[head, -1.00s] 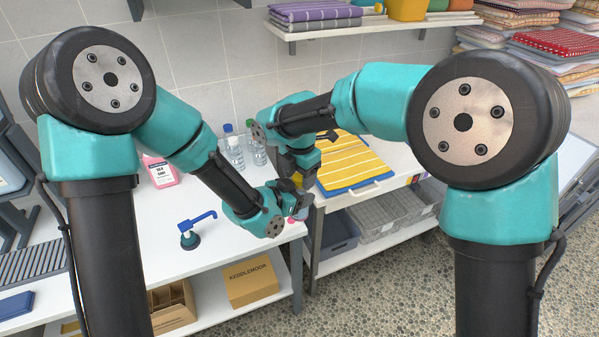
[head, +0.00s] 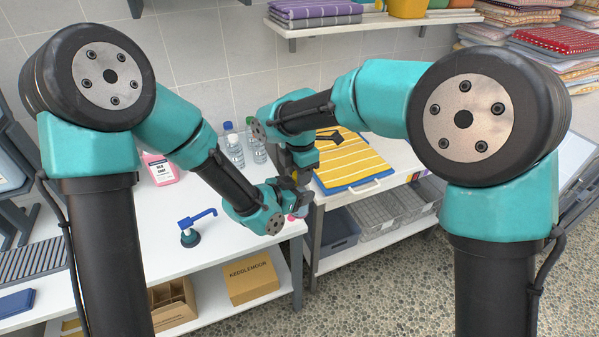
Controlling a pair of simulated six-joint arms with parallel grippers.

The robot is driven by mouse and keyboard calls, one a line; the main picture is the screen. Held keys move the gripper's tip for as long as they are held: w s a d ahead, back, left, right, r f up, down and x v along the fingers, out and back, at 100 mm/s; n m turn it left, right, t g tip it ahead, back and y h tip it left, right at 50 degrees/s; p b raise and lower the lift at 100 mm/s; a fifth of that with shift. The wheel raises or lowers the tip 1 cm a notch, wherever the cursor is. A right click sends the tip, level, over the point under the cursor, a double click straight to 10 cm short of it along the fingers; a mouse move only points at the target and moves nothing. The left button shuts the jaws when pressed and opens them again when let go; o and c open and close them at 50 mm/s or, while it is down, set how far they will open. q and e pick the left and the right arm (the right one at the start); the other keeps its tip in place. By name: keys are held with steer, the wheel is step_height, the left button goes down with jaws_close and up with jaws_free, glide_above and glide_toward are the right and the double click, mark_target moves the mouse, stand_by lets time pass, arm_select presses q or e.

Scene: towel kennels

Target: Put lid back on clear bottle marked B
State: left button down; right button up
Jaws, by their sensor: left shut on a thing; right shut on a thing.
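My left gripper (head: 296,192) is beside the front right corner of the white table. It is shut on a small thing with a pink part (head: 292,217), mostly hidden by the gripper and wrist. My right gripper (head: 303,168) points down just above and behind the left one. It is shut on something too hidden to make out. Two clear bottles stand at the back of the table, one with a blue cap (head: 233,149) and one beside it (head: 257,147), partly behind my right arm. No letter B is readable on either.
A pink container (head: 161,169) with a white label stands behind my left arm. A yellow striped towel (head: 355,160) lies to the right. Cardboard boxes (head: 252,280) sit on the lower shelf.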

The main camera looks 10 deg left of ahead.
steer(key=shift+m, duration=0.3)
steer(key=o, duration=1)
steer(key=shift+r, duration=2.3)
steer(key=shift+c, duration=0.3)
